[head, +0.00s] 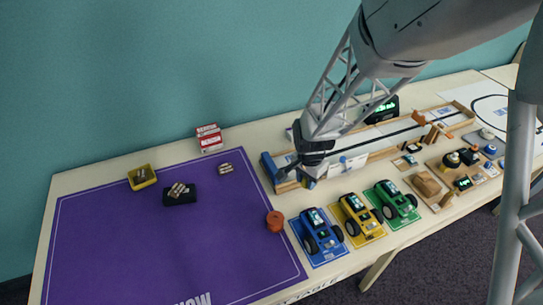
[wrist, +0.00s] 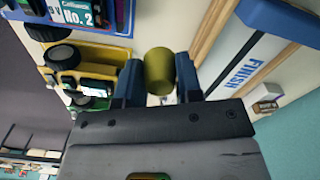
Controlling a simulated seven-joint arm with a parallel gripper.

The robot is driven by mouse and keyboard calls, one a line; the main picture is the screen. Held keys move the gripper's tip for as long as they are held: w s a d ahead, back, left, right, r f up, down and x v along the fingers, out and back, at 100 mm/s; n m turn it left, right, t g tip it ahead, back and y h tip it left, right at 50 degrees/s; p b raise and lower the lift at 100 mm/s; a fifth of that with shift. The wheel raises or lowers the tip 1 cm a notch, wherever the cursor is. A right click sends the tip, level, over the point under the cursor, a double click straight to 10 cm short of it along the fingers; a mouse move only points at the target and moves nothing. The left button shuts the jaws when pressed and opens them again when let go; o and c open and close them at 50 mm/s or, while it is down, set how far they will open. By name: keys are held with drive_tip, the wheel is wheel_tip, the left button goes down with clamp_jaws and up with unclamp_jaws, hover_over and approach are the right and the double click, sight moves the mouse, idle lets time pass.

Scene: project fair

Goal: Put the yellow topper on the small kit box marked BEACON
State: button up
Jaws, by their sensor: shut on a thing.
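My gripper (wrist: 160,82) is shut on the yellow topper (wrist: 159,70), a short olive-yellow cylinder held between its two dark blue fingers in the wrist view. In the head view my gripper (head: 309,178) is over the left end of the wooden track, near its blue end piece; the topper is too small there to make out clearly. A small red and white box (head: 210,140) stands at the back edge of the table, left of my gripper and well apart from it. Its lettering looks like BEACON but is small. Its top looks bare.
A purple mat (head: 130,240) bears a yellow tray (head: 142,178), a black holder (head: 180,197), loose batteries (head: 226,168) and an orange spool (head: 275,221). Blue (head: 318,235), yellow (head: 359,218) and green (head: 391,203) cars stand in front of the track (head: 370,149).

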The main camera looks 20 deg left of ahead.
drive_tip(key=w+a+r, duration=0.1)
drive_tip(key=a+r, duration=0.1)
drive_tip(key=a, duration=1.4)
drive_tip(key=w+a+r, duration=0.1)
drive_tip(key=a+r, duration=0.1)
drive_tip(key=a, duration=1.4)
drive_tip(key=shift+r, duration=0.15)
drive_tip(key=shift+w, duration=0.15)
hover_over(207, 129)
drive_tip(key=shift+d+f, duration=0.1)
drive_tip(key=shift+f, duration=0.65)
drive_tip(key=shift+f, duration=0.15)
drive_tip(key=shift+f, duration=1.65)
drive_tip(key=shift+f, duration=0.1)
drive_tip(key=o, duration=0.9)
